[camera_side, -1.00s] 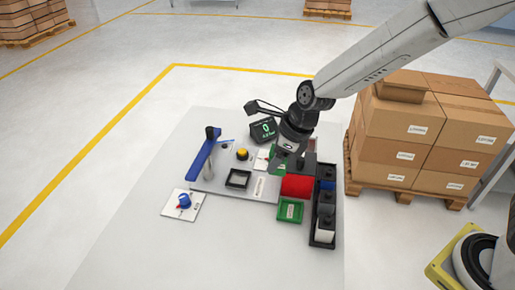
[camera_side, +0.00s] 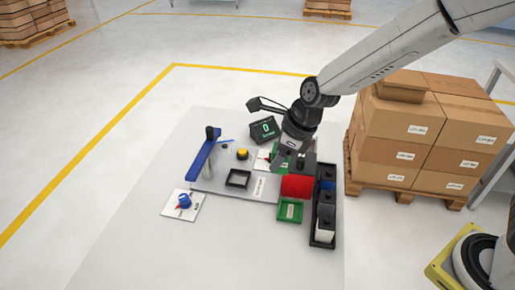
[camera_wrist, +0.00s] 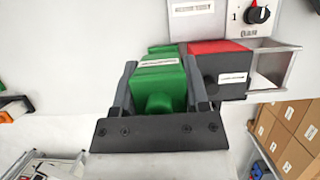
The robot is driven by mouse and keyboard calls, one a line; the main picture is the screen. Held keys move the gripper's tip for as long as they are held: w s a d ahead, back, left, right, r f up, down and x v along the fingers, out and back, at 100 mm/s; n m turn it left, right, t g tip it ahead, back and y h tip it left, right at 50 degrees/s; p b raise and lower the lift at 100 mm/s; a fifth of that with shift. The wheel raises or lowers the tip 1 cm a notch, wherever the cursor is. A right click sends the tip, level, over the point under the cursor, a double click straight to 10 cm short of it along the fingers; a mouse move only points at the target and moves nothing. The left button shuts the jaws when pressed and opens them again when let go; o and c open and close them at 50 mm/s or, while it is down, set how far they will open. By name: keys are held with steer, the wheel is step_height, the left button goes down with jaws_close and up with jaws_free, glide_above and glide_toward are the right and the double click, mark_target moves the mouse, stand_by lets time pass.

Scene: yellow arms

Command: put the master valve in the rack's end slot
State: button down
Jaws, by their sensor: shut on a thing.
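My gripper (camera_wrist: 158,70) is shut on a green block (camera_wrist: 160,84) with a white label and a rounded front; a finger lies along each side in the wrist view. In the side view my gripper (camera_side: 287,163) is low over the back of the bench fixtures, with green showing at its jaws. The black rack (camera_side: 315,236) stands at the right of the bench, with dark, blue and white pieces in its slots. I cannot tell which piece is the master valve. Whether the green block touches anything below is hidden.
A red block (camera_side: 297,186) lies between my gripper and a green tray (camera_side: 280,217). A display (camera_side: 263,130) stands behind. A blue lever (camera_side: 204,154), yellow button (camera_side: 242,154) and black square frame (camera_side: 238,187) are left. Cartons (camera_side: 410,125) stand right. The front bench is clear.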

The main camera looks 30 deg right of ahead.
mark_target(274, 146)
step_height(274, 146, up, 5)
steer(key=shift+f, duration=0.1)
steer(key=s+d, duration=0.6)
steer(key=d, duration=0.4)
steer(key=s+d, duration=0.5)
steer(key=d, duration=0.4)
step_height(274, 146, down, 6)
steer(key=w+f, duration=0.3)
steer(key=w, duration=0.1)
steer(key=w+f, duration=0.3)
steer(key=w, duration=0.1)
steer(key=w+d+f, duration=0.1)
steer(key=w+f, duration=0.2)
steer(key=w, duration=0.2)
steer(key=shift+w+f, duration=0.15)
